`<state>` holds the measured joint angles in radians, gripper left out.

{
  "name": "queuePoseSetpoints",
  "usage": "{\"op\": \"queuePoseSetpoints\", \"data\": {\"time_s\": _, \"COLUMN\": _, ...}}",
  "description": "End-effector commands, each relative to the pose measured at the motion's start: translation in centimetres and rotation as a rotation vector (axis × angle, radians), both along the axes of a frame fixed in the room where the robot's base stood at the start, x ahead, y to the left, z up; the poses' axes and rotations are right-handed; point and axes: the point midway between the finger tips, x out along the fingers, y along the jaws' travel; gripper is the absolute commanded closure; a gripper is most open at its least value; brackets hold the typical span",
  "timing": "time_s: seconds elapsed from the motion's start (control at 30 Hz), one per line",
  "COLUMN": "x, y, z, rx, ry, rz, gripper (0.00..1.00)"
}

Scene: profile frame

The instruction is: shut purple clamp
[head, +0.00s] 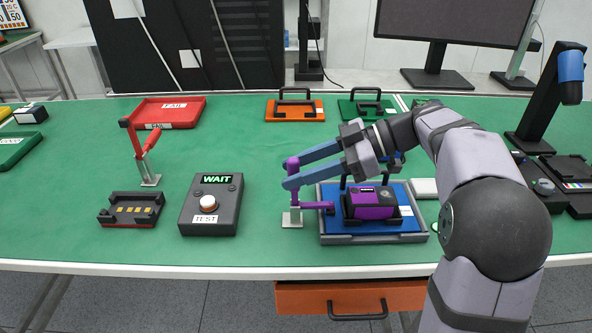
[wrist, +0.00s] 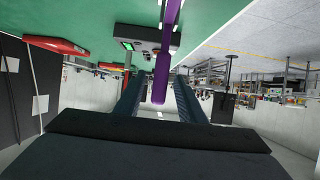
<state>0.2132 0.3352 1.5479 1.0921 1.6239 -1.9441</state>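The purple clamp (head: 293,195) stands on a grey metal post left of the blue fixture plate (head: 411,192). A purple and black block (head: 373,206) sits in the frame on the blue plate. My gripper (head: 286,172) reaches in from the right at the clamp's upright handle. In the wrist view the purple handle (wrist: 166,65) lies between the two spread fingers (wrist: 157,100), with gaps on both sides. Contact with the handle cannot be told in the head view.
A test box (head: 211,202) with a WAIT display stands left of the clamp. Further left are a red clamp (head: 148,148) and a black fixture (head: 131,208). A red FAIL tray (head: 170,111), an orange frame (head: 295,110) and a green frame (head: 367,109) lie behind.

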Motion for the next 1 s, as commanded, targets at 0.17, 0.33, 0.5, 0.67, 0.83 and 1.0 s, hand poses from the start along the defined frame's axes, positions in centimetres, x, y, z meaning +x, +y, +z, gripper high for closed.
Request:
{"op": "queuePoseSetpoints", "data": {"time_s": 0.17, "x": 0.1, "y": -2.1, "z": 0.8, "rx": 0.0, "ry": -0.002, "rz": -0.004, "gripper": 0.64}}
{"op": "queuePoseSetpoints", "data": {"time_s": 0.33, "x": 0.0, "y": -4.2, "z": 1.8, "rx": -0.001, "ry": -0.001, "rz": -0.003, "gripper": 0.64}}
{"op": "queuePoseSetpoints", "data": {"time_s": 0.5, "x": 0.0, "y": -5.6, "z": 2.5, "rx": 0.0, "ry": 0.0, "rz": -0.001, "gripper": 0.64}}
{"op": "queuePoseSetpoints", "data": {"time_s": 0.67, "x": 0.0, "y": -6.1, "z": 2.8, "rx": 0.0, "ry": 0.0, "rz": 0.0, "gripper": 0.64}}
{"op": "queuePoseSetpoints", "data": {"time_s": 0.83, "x": 0.0, "y": -6.1, "z": 2.8, "rx": 0.0, "ry": 0.0, "rz": 0.0, "gripper": 0.64}}
{"op": "queuePoseSetpoints", "data": {"time_s": 1.0, "x": -0.1, "y": -6.1, "z": 2.8, "rx": -0.009, "ry": 0.013, "rz": -0.005, "gripper": 0.64}}
